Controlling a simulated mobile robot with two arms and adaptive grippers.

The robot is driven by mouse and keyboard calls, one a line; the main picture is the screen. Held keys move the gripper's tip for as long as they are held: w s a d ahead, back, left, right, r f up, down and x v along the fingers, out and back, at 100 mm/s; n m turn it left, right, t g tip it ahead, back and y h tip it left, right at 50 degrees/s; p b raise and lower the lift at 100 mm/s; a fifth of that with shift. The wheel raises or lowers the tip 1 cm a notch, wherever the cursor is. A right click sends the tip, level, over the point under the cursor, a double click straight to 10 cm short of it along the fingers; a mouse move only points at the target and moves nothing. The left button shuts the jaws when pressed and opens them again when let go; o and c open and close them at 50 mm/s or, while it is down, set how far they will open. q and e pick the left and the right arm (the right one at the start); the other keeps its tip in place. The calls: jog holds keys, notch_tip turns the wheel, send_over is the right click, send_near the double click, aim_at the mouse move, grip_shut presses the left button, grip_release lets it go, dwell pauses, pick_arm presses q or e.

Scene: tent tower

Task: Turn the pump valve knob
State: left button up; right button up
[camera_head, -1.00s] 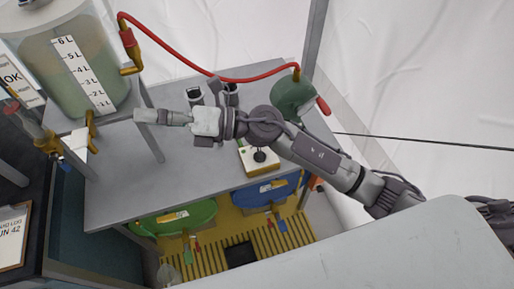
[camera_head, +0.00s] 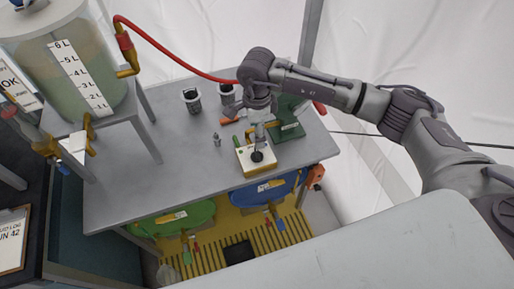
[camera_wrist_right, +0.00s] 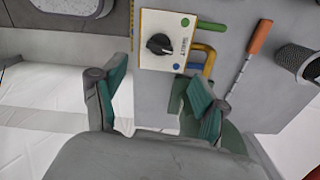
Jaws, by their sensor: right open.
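The pump valve box (camera_head: 245,161) is a pale yellow-edged box with a black knob (camera_head: 257,156) on top. It sits near the table's front edge in the head view. In the right wrist view the knob (camera_wrist_right: 159,44) is uncovered on the cream face of the box (camera_wrist_right: 150,20), beyond the fingertips. My right gripper (camera_head: 259,131) hangs just behind the knob in the head view. In the right wrist view my right gripper (camera_wrist_right: 157,82) is open with nothing between its green-padded fingers. My left gripper is not in view.
The green pump (camera_head: 290,112) stands right behind the box, partly hidden by my arm. Two dark cups (camera_head: 192,99) and a small grey piece (camera_head: 217,140) stand on the table (camera_head: 130,190). An orange-handled tool (camera_wrist_right: 259,37) lies near the box.

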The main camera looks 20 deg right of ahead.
aim_at(257, 152)
notch_tip(257, 152, down, 10)
jog(key=shift+r+p, duration=0.25)
jog(key=shift+p, duration=0.5)
jog(key=c, duration=1.2)
